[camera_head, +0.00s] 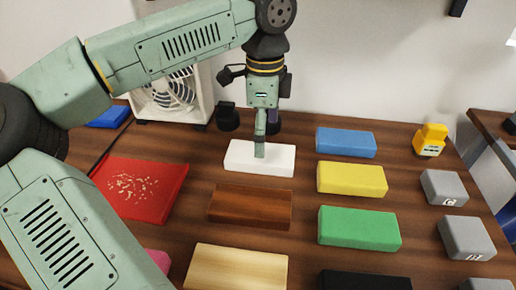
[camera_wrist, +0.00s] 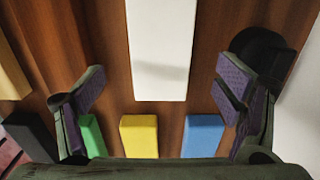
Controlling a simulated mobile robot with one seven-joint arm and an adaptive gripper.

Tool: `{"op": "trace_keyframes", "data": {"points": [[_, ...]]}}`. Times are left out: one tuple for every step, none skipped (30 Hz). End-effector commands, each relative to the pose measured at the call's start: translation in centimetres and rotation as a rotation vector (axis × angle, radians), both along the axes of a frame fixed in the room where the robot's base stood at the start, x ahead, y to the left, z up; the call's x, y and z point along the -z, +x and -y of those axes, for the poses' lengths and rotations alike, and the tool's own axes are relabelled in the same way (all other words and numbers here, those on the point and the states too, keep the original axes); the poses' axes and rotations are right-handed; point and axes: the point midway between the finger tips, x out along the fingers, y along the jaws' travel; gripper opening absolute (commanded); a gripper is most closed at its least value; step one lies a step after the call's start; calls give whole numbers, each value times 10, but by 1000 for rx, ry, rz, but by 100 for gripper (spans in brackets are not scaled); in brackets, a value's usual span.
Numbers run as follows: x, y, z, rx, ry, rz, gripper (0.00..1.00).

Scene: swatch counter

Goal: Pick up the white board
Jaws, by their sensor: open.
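The white board (camera_head: 240,158) lies flat on the dark wood counter, toward the back and left of the blue block. In the wrist view the white board (camera_wrist: 160,45) runs in from the top edge, with a soft shadow across it. My gripper (camera_head: 260,152) points down over the board in the head view and hides a small part of it. In the wrist view my gripper (camera_wrist: 160,92) is open, with a purple-padded finger on each side of the board's line and wood showing between. Whether the fingertips are level with the board cannot be told.
Blue (camera_head: 346,142), yellow (camera_head: 351,179) and green (camera_head: 359,228) blocks stand right of the board. A brown board (camera_head: 250,206) lies in front, a red tray-like piece (camera_head: 150,188) to the left. A white fan box (camera_head: 174,98) and dark items stand behind.

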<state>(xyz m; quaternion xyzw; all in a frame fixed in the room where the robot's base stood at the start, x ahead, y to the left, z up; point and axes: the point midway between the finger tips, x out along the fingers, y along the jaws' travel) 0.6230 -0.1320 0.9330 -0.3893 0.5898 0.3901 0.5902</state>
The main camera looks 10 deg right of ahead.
Motion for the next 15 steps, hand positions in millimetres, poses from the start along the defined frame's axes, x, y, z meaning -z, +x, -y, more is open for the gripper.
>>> {"op": "trace_keyframes", "data": {"points": [[5,-1,0,2,0,-3,85],[8,0,0,2,0,-2,85],[12,0,-1,2,-1,-3,85],[15,0,-1,3,-2,-3,85],[18,1,-2,3,-2,-3,85],[24,2,-3,3,-3,-5,85],[28,3,-4,2,-2,-5,85],[33,3,-4,3,-2,-5,85],[39,4,-5,2,-3,-4,85],[44,4,-5,2,-1,-5,85],[48,4,-5,2,-3,-4,85],[53,4,-5,2,-2,-2,85],[55,4,-5,2,-2,-2,85],[57,4,-5,2,-2,-2,85],[59,4,-5,2,-1,-2,85]]}}
